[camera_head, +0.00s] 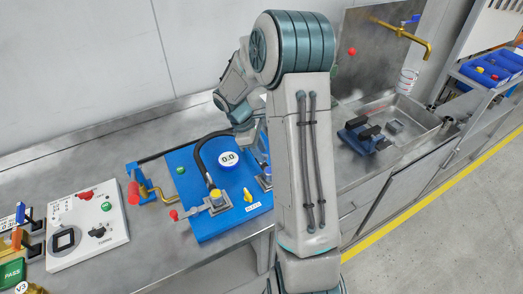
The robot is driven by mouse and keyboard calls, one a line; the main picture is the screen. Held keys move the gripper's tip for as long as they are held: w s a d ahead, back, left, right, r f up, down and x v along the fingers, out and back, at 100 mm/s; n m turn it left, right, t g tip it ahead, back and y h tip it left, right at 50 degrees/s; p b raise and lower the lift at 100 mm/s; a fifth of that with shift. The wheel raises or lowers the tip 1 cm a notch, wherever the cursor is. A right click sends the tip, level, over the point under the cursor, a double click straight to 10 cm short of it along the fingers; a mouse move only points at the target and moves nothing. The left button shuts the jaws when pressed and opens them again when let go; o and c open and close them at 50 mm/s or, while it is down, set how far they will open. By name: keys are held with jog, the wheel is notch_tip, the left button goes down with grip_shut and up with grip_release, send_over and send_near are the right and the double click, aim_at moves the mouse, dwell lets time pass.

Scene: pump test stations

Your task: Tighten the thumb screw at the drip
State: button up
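A blue pump station plate (205,228) lies on the steel bench. On it are a round white gauge (228,159) reading about 0.0, a yellow-topped fitting (215,194) on a grey block, and a small yellow knob (248,195) beside a white label. Another grey fitting (265,181) stands at the plate's right edge, partly hidden by my arm. I cannot make out a drip or tell which part is the thumb screw. My gripper (259,155) points down over the plate's right rear, right of the gauge. My arm partly hides it, and its opening is unclear.
A black hose (199,150) arches over the plate. A red-handled brass valve (134,191) stands at its left. A white switch panel (88,228) lies further left. A steel sink (425,123) with a brass tap (400,33) is at right.

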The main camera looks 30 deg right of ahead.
jog(key=shift+s+d+f, duration=0.15)
jog(key=shift+f, duration=0.4)
grip_shut()
jog(key=shift+m, duration=0.3)
jog(key=m+y, duration=0.1)
jog(key=m, duration=0.1)
jog(key=m+g, duration=0.1)
jog(key=m, duration=0.1)
jog(key=shift+d+m+y+b, duration=0.1)
jog(key=shift+m+y+b, duration=0.2)
jog(key=shift+y+b, duration=0.1)
jog(key=m+y, duration=0.1)
jog(key=m, duration=0.4)
jog(key=shift+w+d+g+y+b, duration=0.2)
jog(key=shift+g+y+b, duration=0.1)
jog(key=shift+y+b, duration=0.1)
